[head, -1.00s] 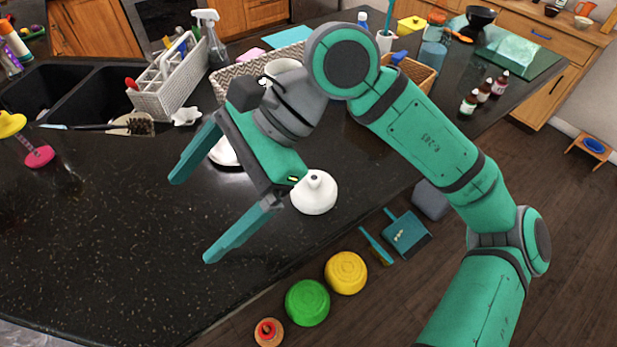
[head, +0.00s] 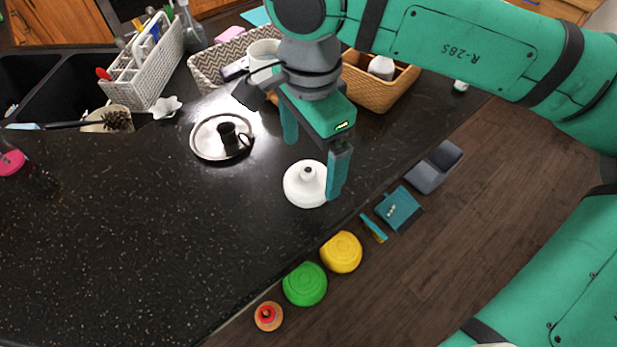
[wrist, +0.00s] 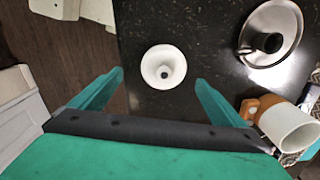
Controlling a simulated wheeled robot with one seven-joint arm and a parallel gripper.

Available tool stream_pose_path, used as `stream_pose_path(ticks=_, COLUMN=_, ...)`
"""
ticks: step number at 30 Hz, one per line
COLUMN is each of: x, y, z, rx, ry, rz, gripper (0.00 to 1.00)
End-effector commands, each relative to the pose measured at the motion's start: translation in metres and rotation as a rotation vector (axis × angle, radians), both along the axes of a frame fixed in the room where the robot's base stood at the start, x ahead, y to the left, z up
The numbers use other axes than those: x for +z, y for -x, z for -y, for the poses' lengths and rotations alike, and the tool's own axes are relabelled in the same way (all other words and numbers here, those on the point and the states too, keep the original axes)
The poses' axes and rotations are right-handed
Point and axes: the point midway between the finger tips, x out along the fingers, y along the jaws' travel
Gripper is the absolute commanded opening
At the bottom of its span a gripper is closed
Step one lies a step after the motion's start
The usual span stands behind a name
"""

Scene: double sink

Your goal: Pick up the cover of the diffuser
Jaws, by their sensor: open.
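The white diffuser cover (head: 305,186) stands on the black counter near its front edge, dome-shaped with a narrow neck and a dark hole on top. In the wrist view the cover (wrist: 164,67) lies ahead of the fingertips, between their lines. My gripper (head: 312,168) is open, pointing down, with one finger beside the cover's right side and the other behind it to the left. In the wrist view my gripper (wrist: 160,78) is empty. I cannot tell whether a finger touches the cover. No separate diffuser base is visible.
A silver plate with a dark cup (head: 222,137) lies left of the cover. A white mug (head: 263,54) and wicker baskets (head: 380,82) stand behind. The counter (head: 150,240) at front left is clear. Green and yellow round items (head: 305,284) are on the floor beyond the edge.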

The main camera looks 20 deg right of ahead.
Motion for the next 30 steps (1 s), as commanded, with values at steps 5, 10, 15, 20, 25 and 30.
stream_pose_path(ticks=5, x=-0.017, y=0.000, z=-0.001, rx=0.001, ry=-0.002, rz=0.000, gripper=0.94)
stream_pose_path(ticks=10, x=-0.028, y=-0.002, z=-0.002, rx=0.001, ry=-0.003, rz=-0.001, gripper=0.94)
stream_pose_path(ticks=15, x=-0.052, y=-0.007, z=-0.003, rx=0.000, ry=-0.004, rz=-0.002, gripper=0.94)
stream_pose_path(ticks=20, x=-0.068, y=-0.007, z=-0.003, rx=-0.001, ry=-0.003, rz=0.000, gripper=0.94)
stream_pose_path(ticks=25, x=-0.071, y=-0.007, z=-0.003, rx=-0.001, ry=-0.002, rz=0.001, gripper=0.94)
stream_pose_path(ticks=30, x=-0.071, y=-0.007, z=-0.003, rx=-0.001, ry=-0.002, rz=0.001, gripper=0.80)
